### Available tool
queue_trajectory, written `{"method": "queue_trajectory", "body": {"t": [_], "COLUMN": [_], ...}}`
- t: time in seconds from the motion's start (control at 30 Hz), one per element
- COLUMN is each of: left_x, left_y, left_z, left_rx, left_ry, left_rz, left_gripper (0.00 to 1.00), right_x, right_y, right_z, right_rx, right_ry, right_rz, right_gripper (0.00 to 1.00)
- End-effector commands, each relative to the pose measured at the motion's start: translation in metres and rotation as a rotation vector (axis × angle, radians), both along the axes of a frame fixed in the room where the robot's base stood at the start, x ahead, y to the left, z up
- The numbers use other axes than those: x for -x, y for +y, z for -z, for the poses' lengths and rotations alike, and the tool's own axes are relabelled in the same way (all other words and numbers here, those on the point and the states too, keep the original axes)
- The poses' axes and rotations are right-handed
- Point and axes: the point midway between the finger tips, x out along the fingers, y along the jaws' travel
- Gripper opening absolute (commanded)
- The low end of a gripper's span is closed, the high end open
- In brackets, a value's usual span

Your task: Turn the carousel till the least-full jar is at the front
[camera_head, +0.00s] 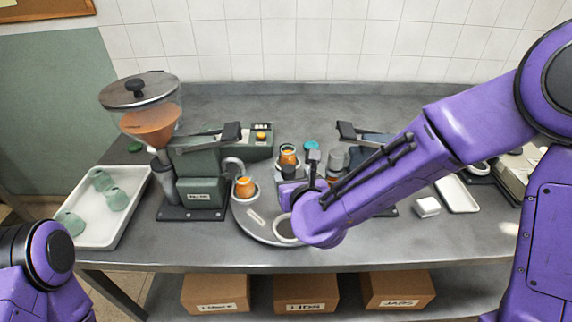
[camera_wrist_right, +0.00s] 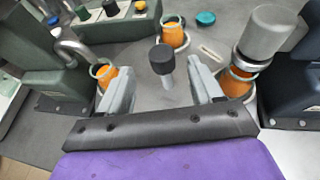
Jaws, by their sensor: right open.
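The grey round carousel (camera_head: 246,226) sits mid-table, partly hidden by my right arm. An orange-filled jar (camera_head: 244,188) stands on its left under a curved spout, and another orange-filled jar (camera_head: 288,157) is at the back. A third orange-filled jar (camera_wrist_right: 236,84) shows in the right wrist view, below a grey cylinder. A front seat (camera_head: 286,230) looks empty, partly covered by my arm. Exact fill levels are hard to compare. My right gripper (camera_wrist_right: 160,82) is open, its fingers on either side of the black-topped grey post (camera_wrist_right: 163,58); contact is unclear. My left gripper is out of view.
A green filling machine (camera_head: 200,170) with an orange-filled hopper stands left of the carousel. A white tray (camera_head: 127,222) with green pieces is at far left. A dark machine stands close on the right. A teal lid (camera_wrist_right: 205,18) lies behind. Cardboard boxes (camera_head: 305,293) sit below.

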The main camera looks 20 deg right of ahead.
Motion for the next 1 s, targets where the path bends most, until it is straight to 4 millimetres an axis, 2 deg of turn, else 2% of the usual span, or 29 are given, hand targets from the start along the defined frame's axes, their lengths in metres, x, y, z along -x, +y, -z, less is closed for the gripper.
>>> {"method": "queue_trajectory", "body": {"t": [0.1, 0.3, 0.63, 0.67, 0.83, 0.87, 1.0], "left_x": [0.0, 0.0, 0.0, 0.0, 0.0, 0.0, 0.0], "left_y": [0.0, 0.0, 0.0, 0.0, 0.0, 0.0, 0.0], "left_z": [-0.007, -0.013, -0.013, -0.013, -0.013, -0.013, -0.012], "left_rx": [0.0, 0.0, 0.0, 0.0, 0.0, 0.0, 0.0], "left_ry": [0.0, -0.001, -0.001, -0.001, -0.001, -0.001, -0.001], "left_rz": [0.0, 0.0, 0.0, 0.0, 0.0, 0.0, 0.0], "left_gripper": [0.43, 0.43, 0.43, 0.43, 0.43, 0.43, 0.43], "right_x": [-0.025, -0.055, -0.062, -0.062, -0.062, -0.062, -0.062], "right_y": [-0.003, -0.005, -0.004, -0.004, -0.004, -0.004, -0.003], "right_z": [0.009, 0.021, 0.025, 0.025, 0.025, 0.025, 0.025], "right_rx": [0.004, 0.003, 0.001, 0.001, 0.001, 0.001, 0.001], "right_ry": [0.001, 0.0, -0.001, -0.001, -0.001, -0.001, -0.001], "right_rz": [0.002, -0.001, -0.004, -0.004, -0.004, -0.004, -0.006], "right_gripper": [0.65, 0.65, 0.65, 0.59, 0.03, 0.0, 0.0]}}
